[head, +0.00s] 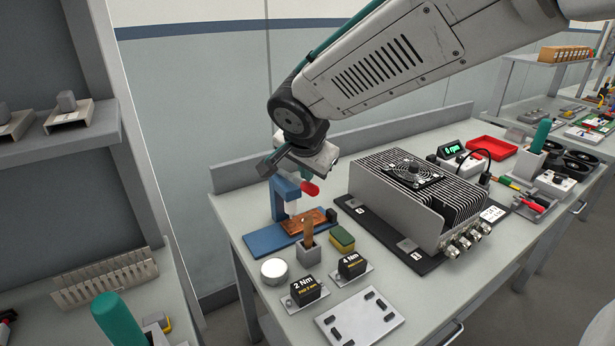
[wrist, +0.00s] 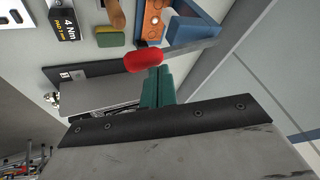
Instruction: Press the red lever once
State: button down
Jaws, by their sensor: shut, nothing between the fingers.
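The red lever (head: 309,188) sticks out to the right from a blue press (head: 279,200) on the bench. Its rounded red end also shows in the wrist view (wrist: 143,61), left of the blue frame (wrist: 193,32). My gripper has teal fingers (wrist: 156,72) that are together and hold nothing. In the wrist view their tips are right at the red lever's end; I cannot tell whether they touch it. In the head view my wrist is just above the lever, and the fingertips are hard to make out. A copper-coloured plate (head: 305,221) lies on the blue base.
A finned grey unit with a fan (head: 413,172) stands close to the right of the press. In front are a wooden handle in a grey block (head: 308,245), a green-yellow sponge (head: 342,238), a round white tin (head: 274,270) and two black torque boxes (head: 307,290).

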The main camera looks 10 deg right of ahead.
jog(key=shift+s+d+f, duration=0.1)
jog(key=shift+s+f, duration=0.05)
jog(key=shift+f, duration=0.4)
jog(key=shift+s+d+f, duration=0.1)
jog(key=shift+s+f, duration=0.05)
jog(key=shift+f, duration=0.4)
dwell(0.8)
jog(key=shift+w+a+r, duration=0.1)
jog(key=shift+w+r, duration=0.1)
jog(key=shift+r, duration=0.6)
jog(key=shift+w+a+r, duration=0.15)
jog(key=shift+w+r, duration=0.05)
jog(key=shift+r, duration=0.55)
jog(key=shift+w+a+r, duration=0.1)
jog(key=shift+w+r, duration=0.1)
jog(key=shift+r, duration=0.6)
jog(key=r, duration=0.1)
jog(key=w+r, duration=0.1)
jog(key=r, duration=0.2)
jog(key=shift+w+a+r, duration=0.15)
jog(key=shift+a+r, duration=0.1)
jog(key=shift+r, duration=0.15)
